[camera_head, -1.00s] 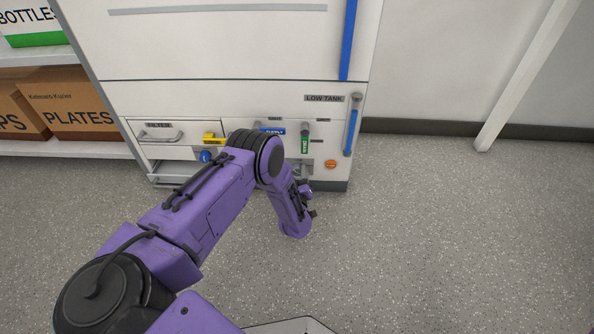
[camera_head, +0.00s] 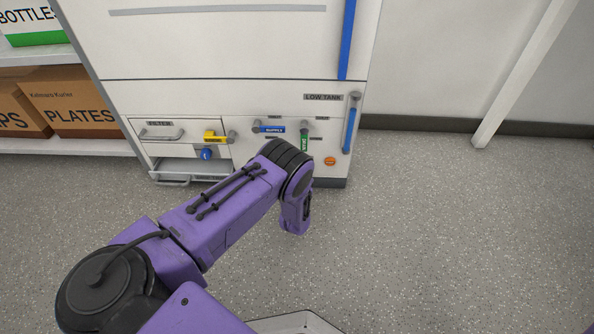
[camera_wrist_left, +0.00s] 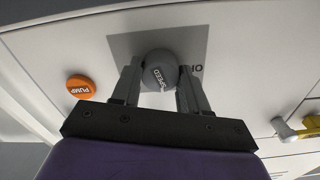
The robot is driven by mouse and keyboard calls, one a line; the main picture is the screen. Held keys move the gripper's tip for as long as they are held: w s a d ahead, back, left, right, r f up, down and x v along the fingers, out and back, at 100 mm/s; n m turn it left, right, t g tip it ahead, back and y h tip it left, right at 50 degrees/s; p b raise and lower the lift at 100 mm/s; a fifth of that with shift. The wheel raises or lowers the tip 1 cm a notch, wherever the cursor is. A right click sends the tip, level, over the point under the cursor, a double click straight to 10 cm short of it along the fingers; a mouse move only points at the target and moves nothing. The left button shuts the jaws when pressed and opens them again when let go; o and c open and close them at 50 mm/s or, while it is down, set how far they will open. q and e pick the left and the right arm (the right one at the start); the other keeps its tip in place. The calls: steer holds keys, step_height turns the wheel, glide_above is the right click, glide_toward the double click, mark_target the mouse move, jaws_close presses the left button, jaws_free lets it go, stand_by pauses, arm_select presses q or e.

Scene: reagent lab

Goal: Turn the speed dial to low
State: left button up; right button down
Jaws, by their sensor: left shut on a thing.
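The speed dial (camera_wrist_left: 159,71) is a round dark grey knob marked "SPEED" on a grey plate (camera_wrist_left: 205,42) in the left wrist view. Part of a label, "HO", shows just right of it. My left gripper (camera_wrist_left: 158,84) has one finger on each side of the dial and is shut on it. In the head view my purple left arm reaches to the low front of the white cabinet (camera_head: 220,95). The forearm hides the dial and the gripper there. My right gripper is not in view.
An orange "PUMP" button (camera_head: 330,161) sits right of the arm. Above are a blue "SUPPLY" handle (camera_head: 272,129), a green handle (camera_head: 304,143) and a yellow handle (camera_head: 214,137). A drawer (camera_head: 185,165) stands at lower left. Floor to the right is clear.

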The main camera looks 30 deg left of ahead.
arm_select(q)
steer(key=shift+s+f, duration=0.15)
stand_by(0.4)
steer(key=o, duration=1.1)
steer(key=shift+c, duration=0.2)
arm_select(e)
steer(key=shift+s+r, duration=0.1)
arm_select(q)
steer(key=p+v, duration=0.5)
steer(key=v, duration=0.5)
steer(key=shift+s, duration=0.25)
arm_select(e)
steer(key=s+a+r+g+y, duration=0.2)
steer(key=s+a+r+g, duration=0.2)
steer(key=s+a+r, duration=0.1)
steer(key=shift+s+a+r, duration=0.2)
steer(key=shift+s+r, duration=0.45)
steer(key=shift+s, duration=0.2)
